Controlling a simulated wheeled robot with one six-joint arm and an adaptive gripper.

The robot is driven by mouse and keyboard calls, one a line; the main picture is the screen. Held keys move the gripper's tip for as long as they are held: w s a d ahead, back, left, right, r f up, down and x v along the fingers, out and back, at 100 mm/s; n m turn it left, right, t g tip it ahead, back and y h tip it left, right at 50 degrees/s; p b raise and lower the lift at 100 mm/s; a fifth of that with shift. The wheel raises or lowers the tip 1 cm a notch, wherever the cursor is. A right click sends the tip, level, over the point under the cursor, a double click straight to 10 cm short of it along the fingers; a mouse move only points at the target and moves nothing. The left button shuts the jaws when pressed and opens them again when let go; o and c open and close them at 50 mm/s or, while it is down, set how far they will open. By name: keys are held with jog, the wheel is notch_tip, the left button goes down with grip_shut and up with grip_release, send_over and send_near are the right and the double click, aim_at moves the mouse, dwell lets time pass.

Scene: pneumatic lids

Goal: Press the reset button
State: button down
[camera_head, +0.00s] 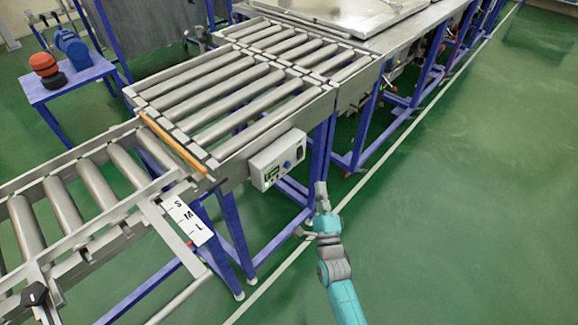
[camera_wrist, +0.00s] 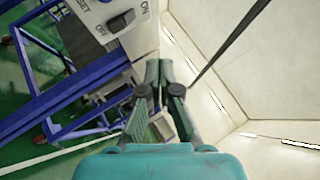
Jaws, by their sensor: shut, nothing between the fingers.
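The light grey control box (camera_head: 277,159) is fixed to the side of the roller conveyor in the head view. Which small control is the reset button is too small to tell there. In the wrist view the box's panel (camera_wrist: 100,12) is cut off at the top left, with a partly visible RESET label and a dark rocker switch (camera_wrist: 122,21) marked ON and OFF. The reset button itself is not clearly seen. My gripper (camera_head: 321,188) is shut and empty, right of and below the box, apart from it; its fingertips (camera_wrist: 158,68) show in the wrist view.
The roller conveyor (camera_head: 215,150) and its blue legs (camera_head: 318,150) stand left of my arm. A blue side table (camera_head: 70,85) holds orange and blue items. Green floor at right is clear.

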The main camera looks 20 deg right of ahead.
dwell(0.3)
jog(key=w+a, duration=0.4)
jog(key=w, duration=0.3)
jog(key=shift+w, duration=0.35)
jog(key=shift+w+a, duration=0.15)
dwell(1.3)
jog(key=shift+w+a, duration=0.15)
jog(key=shift+w, duration=0.1)
jog(key=shift+w+a, duration=0.25)
jog(key=shift+w, duration=0.2)
dwell(0.9)
jog(key=shift+s, duration=0.1)
jog(key=shift+s+d, duration=0.45)
jog(key=shift+s, duration=0.3)
jog(key=shift+s+d, duration=0.4)
jog(key=shift+s, duration=0.35)
jog(key=shift+s+d, duration=0.4)
jog(key=shift+s, duration=0.35)
jog(key=shift+s+d, duration=0.4)
jog(key=shift+s, duration=0.35)
